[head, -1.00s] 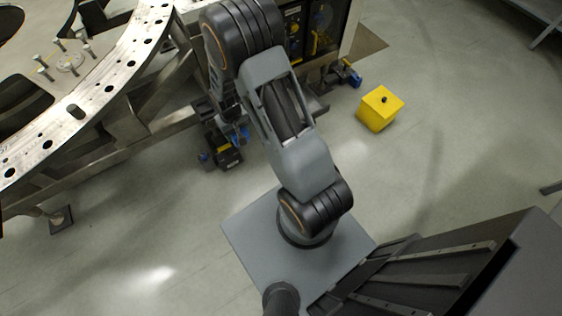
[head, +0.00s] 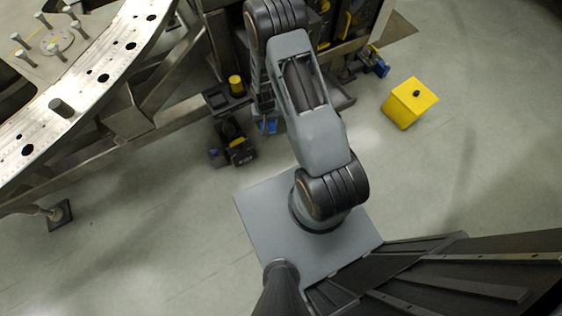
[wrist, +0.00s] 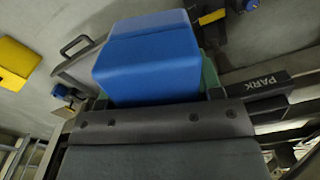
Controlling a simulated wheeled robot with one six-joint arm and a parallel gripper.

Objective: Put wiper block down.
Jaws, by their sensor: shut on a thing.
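The wiper block (wrist: 150,62), a blue block with rounded edges and a strip of green along its lower side, fills the upper middle of the wrist view. My gripper (wrist: 152,108) shows as a dark grey bar with screws just below the block and is shut on it. A dark rail marked PARK (wrist: 262,84) lies right behind and beside the block. I cannot tell whether the block touches it. In the head view my arm hides the gripper and the block.
A yellow box (head: 410,102) stands on the floor at right; its yellow also shows in the wrist view (wrist: 16,60). The metal ring plate (head: 105,75) with holes and pins is at upper left on a steel frame. Open floor (head: 130,240) lies at lower left.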

